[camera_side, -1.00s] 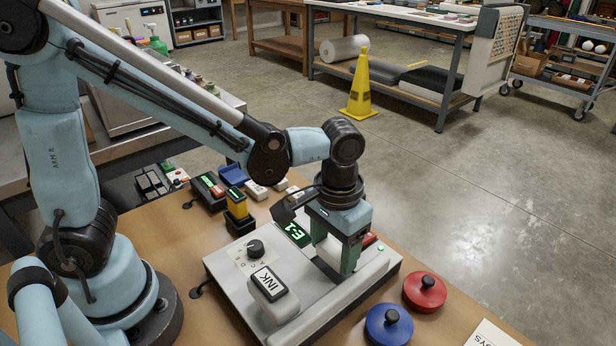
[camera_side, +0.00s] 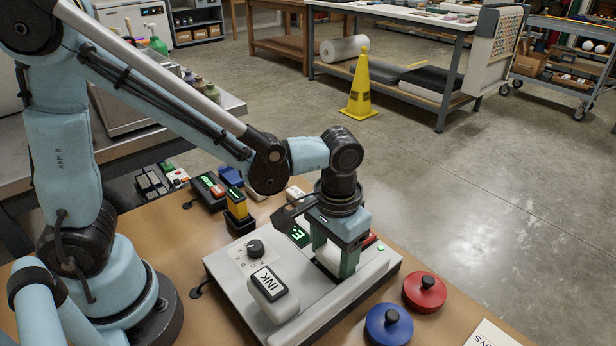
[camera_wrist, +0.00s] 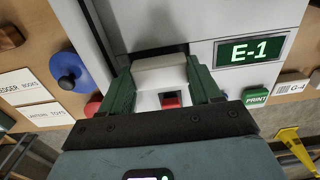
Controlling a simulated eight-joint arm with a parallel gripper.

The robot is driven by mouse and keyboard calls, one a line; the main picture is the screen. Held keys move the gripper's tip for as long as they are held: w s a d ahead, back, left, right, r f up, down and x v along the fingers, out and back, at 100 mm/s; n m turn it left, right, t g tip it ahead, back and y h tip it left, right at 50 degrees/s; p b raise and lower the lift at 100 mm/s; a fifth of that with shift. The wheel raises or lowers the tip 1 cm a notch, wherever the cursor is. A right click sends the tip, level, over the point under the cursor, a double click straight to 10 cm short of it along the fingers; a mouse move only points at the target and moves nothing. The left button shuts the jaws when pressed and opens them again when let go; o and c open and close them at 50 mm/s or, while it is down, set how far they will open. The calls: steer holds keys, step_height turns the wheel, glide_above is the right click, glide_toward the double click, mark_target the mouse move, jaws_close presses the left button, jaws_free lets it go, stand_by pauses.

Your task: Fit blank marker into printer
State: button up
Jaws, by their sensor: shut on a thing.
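The printer (camera_side: 310,318) is a light grey box on the wooden bench, with a block marked INK (camera_side: 268,283), a dial (camera_side: 255,249) and a green display (camera_side: 299,235) that reads E-1 in the wrist view (camera_wrist: 250,50). My gripper (camera_side: 335,262) is over the printer's right part, its green fingers pointing down. It is shut on the blank marker (camera_side: 328,258), a plain white block. In the wrist view the marker (camera_wrist: 162,72) sits between both fingers, over a dark recess. Its lower end is hidden, so I cannot tell whether it is seated.
A blue knobbed disc (camera_side: 389,325) and a red one (camera_side: 425,291) stand in front of the printer. A black and yellow block (camera_side: 237,207) and small devices stand behind it. The wrist view shows a green PRINT button (camera_wrist: 256,96). A paper card (camera_side: 490,335) lies at front right.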

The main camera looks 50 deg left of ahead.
steer(key=shift+f, duration=0.4)
stand_by(0.3)
steer(key=o, duration=0.9)
steer(key=shift+o, duration=1)
steer(key=shift+d, duration=0.1)
step_height(320, 180, up, 12)
steer(key=shift+a, duration=0.3)
steer(key=s+a+f+t, duration=0.2)
steer(key=a+t, duration=0.5)
steer(key=a, duration=0.6)
